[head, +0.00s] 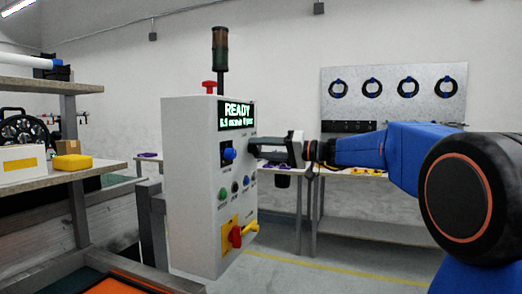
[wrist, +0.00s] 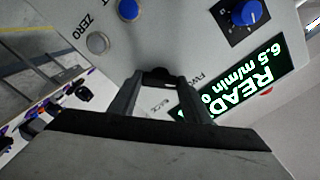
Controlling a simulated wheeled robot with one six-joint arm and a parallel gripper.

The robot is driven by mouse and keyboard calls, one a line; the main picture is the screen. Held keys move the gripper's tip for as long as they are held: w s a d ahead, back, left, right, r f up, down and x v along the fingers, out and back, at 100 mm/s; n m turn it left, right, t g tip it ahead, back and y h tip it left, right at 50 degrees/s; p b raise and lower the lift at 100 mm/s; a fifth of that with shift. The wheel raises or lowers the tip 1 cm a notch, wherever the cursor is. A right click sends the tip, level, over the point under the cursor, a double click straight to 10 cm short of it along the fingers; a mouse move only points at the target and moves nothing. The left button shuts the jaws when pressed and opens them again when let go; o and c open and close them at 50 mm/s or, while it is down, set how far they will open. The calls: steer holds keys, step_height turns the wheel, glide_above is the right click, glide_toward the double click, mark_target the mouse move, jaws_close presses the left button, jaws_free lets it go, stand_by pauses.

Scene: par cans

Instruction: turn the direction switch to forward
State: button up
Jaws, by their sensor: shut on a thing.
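The direction switch (wrist: 157,73) is a small dark knob on the grey control box (head: 190,180), between my fingertips in the wrist view. Labels reading FWD and, it seems, BACK are printed beside it, partly covered by my fingers. My gripper (head: 254,147) is shut on the switch; in the wrist view its two fingers (wrist: 160,80) reach to the panel on either side of it. In the head view my fingers hide the switch. Which way the switch points cannot be told.
A display (head: 237,115) reads READY. A blue knob (head: 230,153) sits left of my gripper. Below are several buttons, including a green one (head: 222,194), and a red handle (head: 236,237) on a yellow plate. A red mushroom button (head: 209,87) tops the box. A bench (head: 375,172) stands behind.

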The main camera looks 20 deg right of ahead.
steer(key=shift+f, duration=0.15)
steer(key=o, duration=1)
steer(key=shift+o, duration=0.2)
steer(key=v, duration=1.7)
steer(key=shift+s+d, duration=0.15)
